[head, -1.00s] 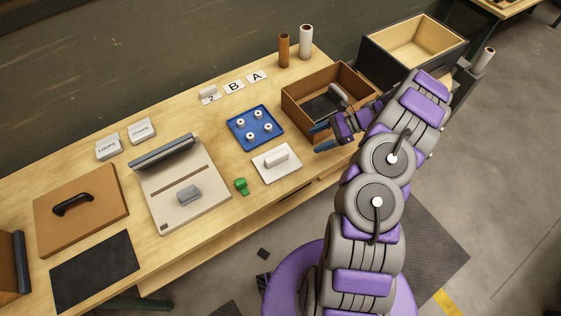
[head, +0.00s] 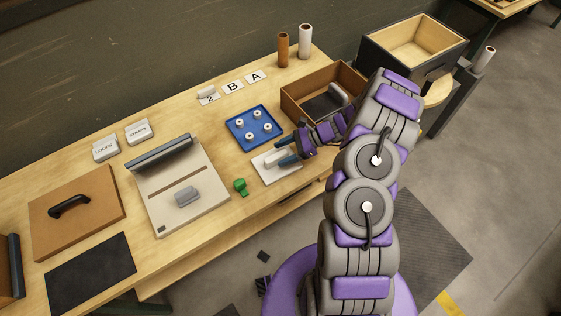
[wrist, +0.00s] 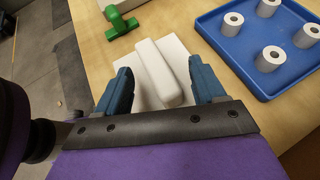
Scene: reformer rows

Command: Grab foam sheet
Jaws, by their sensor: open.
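The foam sheet appears to be the flat white sheet (head: 280,176) with a raised white block on top, lying on the wooden bench. The block (wrist: 158,68) and part of the sheet (wrist: 186,48) also show in the wrist view. My gripper (head: 282,151) is open, with its blue fingers pointing toward the block. In the wrist view my gripper (wrist: 160,76) has one finger on each side of the block, with gaps. The near end of the block and sheet is hidden behind my gripper.
A blue tray (head: 242,143) with several white rings lies just beyond the sheet. A green piece (head: 240,186) stands to its left, near a beige press-like board (head: 165,205). A brown open box (head: 301,106) is at the right.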

